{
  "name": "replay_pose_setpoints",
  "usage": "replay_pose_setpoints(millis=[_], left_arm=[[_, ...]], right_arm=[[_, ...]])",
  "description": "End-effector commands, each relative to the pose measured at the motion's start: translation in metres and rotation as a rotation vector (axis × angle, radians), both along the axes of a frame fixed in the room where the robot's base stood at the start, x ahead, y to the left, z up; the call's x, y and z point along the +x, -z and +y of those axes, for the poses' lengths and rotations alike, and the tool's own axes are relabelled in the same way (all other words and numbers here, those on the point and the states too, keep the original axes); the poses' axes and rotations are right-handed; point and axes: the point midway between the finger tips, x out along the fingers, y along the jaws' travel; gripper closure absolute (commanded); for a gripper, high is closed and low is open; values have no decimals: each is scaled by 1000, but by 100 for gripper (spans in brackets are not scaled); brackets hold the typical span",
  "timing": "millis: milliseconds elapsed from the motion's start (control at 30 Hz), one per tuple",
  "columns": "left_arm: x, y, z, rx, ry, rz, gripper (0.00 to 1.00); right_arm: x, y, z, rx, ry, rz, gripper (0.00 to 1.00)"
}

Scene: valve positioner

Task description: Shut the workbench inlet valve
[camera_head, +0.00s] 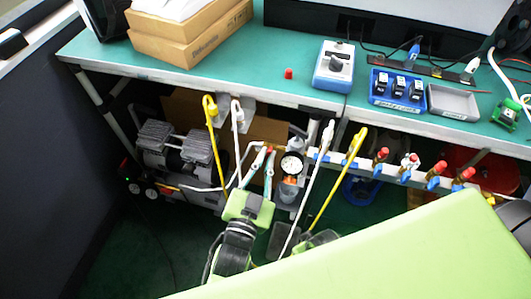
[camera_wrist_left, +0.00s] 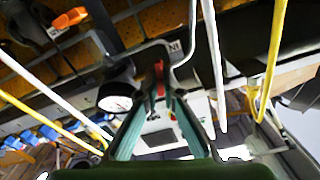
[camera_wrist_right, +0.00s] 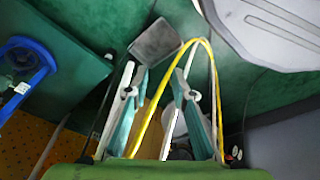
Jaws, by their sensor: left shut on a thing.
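The inlet valve's small red handle (camera_wrist_left: 159,78) shows between the fingertips in the left wrist view. In the head view a bit of red (camera_head: 272,150) shows at the same place, under the bench's front edge beside the gauge. My left gripper (camera_head: 265,155) reaches up to it from below and is shut on it. The left fingers (camera_wrist_left: 158,95) converge on the handle, and the valve body behind is mostly hidden. My right gripper (camera_wrist_right: 155,75) is open and empty in the right wrist view, with a yellow hose passing between or behind its fingers.
A round gauge (camera_head: 291,165) is just right of the left gripper. Yellow and white hoses (camera_head: 213,130) hang on both sides. A compressor (camera_head: 175,155) stands left under the workbench (camera_head: 300,88). A manifold with several red-capped fittings (camera_head: 381,155) runs along the right.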

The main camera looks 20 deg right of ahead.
Motion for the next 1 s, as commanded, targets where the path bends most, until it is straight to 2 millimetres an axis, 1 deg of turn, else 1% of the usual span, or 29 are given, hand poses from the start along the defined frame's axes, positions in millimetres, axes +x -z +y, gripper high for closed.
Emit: replay_pose_setpoints(millis=[100,200,400,533,667,1000], left_arm=[[0,-2,0,-66,0,51,100],[0,-1,0,-118,0,85,100],[0,0,0,-196,0,137,100],[0,1,0,-227,0,158,100],[0,2,0,-245,0,171,100],[0,2,0,-255,0,178,100]], right_arm=[[-13,23,-2,-2,-3,20,76],[-23,41,-3,-4,-5,30,76],[-42,66,-6,-6,-9,46,76],[-50,75,-7,-6,-10,51,76],[-55,81,-8,-6,-11,54,76],[-57,84,-8,-7,-12,56,76]])
